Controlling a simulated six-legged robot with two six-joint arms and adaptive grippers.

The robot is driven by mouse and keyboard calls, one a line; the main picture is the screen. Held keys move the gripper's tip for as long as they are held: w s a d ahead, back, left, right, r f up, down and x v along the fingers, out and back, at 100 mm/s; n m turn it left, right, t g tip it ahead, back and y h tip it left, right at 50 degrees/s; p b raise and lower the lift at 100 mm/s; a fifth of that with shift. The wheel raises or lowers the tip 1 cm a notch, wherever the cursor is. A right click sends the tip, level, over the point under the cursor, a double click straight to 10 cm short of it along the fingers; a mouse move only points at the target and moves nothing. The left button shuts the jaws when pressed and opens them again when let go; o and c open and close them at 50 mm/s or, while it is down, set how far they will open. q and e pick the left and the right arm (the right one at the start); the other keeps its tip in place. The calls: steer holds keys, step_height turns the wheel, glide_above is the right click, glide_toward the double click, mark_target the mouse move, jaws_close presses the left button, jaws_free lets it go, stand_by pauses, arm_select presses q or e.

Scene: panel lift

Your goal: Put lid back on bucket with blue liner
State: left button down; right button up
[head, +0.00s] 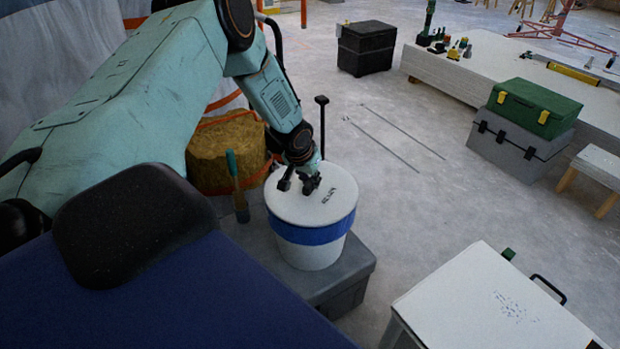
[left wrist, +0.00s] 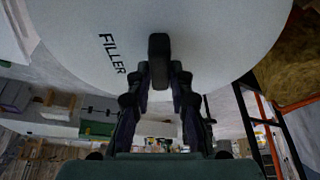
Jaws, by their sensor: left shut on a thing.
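The white bucket (head: 312,254) stands upright on a grey box, with a blue liner band (head: 312,234) around its upper part. The round white lid (head: 325,200) with dark lettering lies over the bucket's mouth, roughly level; I cannot tell if it is fully seated all round. My left gripper (head: 298,186) is at the far left part of the lid top. In the left wrist view the lid (left wrist: 215,35) reads "FILLER", and my left gripper (left wrist: 160,88) is shut on its dark handle (left wrist: 159,55). My right gripper is not in view.
The grey box (head: 345,277) carries the bucket and a green-handled brush (head: 236,185). A yellowish round bale (head: 225,150) stands close behind. A white-topped case (head: 490,300) is at the front right. Grey and green toolboxes (head: 515,140) stand farther right. The floor between is mostly clear.

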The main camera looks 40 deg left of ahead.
arm_select(q)
steer(key=c, duration=1.1)
jaws_free()
steer(key=o, duration=0.4)
steer(key=shift+o, duration=0.2)
steer(key=shift+r, duration=0.15)
steer(key=shift+r+p, duration=3.4)
steer(key=shift+p, duration=0.5)
jaws_close()
